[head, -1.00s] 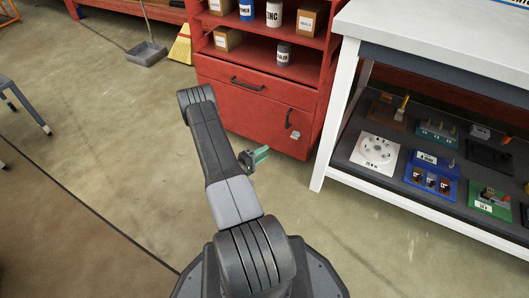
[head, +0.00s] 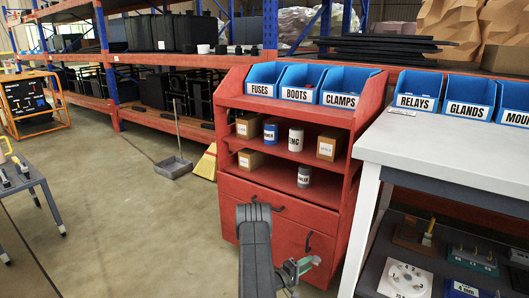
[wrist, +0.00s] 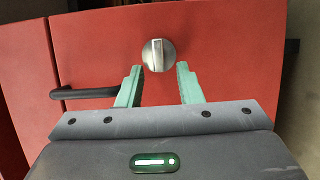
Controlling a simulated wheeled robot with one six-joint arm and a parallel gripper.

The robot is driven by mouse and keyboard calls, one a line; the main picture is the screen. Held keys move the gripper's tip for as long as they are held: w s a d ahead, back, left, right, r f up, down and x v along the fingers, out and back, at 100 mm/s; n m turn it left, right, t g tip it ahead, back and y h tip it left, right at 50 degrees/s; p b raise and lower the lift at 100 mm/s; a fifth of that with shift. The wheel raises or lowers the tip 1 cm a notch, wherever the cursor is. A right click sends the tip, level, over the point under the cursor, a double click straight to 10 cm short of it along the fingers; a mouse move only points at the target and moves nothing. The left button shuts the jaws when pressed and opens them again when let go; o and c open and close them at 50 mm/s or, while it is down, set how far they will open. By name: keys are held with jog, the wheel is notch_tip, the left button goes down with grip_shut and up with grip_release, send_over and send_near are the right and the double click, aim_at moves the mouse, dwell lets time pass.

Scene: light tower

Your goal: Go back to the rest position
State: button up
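My gripper (head: 303,268) is low in the head view, in front of the red cabinet (head: 342,190). My dark arm rises beside it. In the wrist view my gripper's two green fingers (wrist: 158,70) stand apart with nothing held between them. A round grey knob (wrist: 158,55) on the red cabinet door shows just beyond the fingertips. A gap seems to lie between the tips and the knob, but its size is hard to tell. A black door handle (wrist: 88,92) is to the left of the fingers.
A white-topped workbench (head: 455,150) stands close on the right, with blue bins on top and small boards below. Blue bins (head: 345,87) labelled FUSES, BOOTS and CLAMPS top the cabinet. A dustpan (head: 173,167) and a grey cart (head: 25,180) are left. Floor between is clear.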

jog(key=shift+w+d, duration=0.25)
jog(key=shift+d, duration=0.15)
jog(key=p+v, duration=0.4)
jog(key=v, duration=1)
jog(key=w+d+m+y+b, duration=0.1)
jog(key=w+d+m, duration=0.1)
jog(key=d, duration=0.2)
jog(key=w+d+r+m+y+b, duration=0.1)
jog(key=w+d+m, duration=0.1)
jog(key=w+d, duration=0.1)
jog(key=w+d+m+y+b, duration=0.1)
jog(key=w+d+m, duration=0.1)
jog(key=d, duration=0.3)
jog(key=shift+w+r+m+g, duration=0.2)
jog(key=shift+r+m+g, duration=0.1)
jog(key=shift+r+m, duration=0.15)
jog(key=m+y, duration=0.1)
jog(key=m, duration=0.1)
jog(key=m+y, duration=0.1)
jog(key=shift+s+d+r+m+y, duration=0.15)
jog(key=shift+s+d+m+y, duration=0.15)
jog(key=shift+d+m, duration=0.1)
jog(key=shift+s+d+m+t+y+b, duration=0.15)
jog(key=shift+m+t+y+b, duration=0.1)
jog(key=shift+m+t+y, duration=0.35)
jog(key=shift+d+m+t+y+b, duration=0.2)
jog(key=shift+m+t+b, duration=0.1)
jog(key=shift+m, duration=0.45)
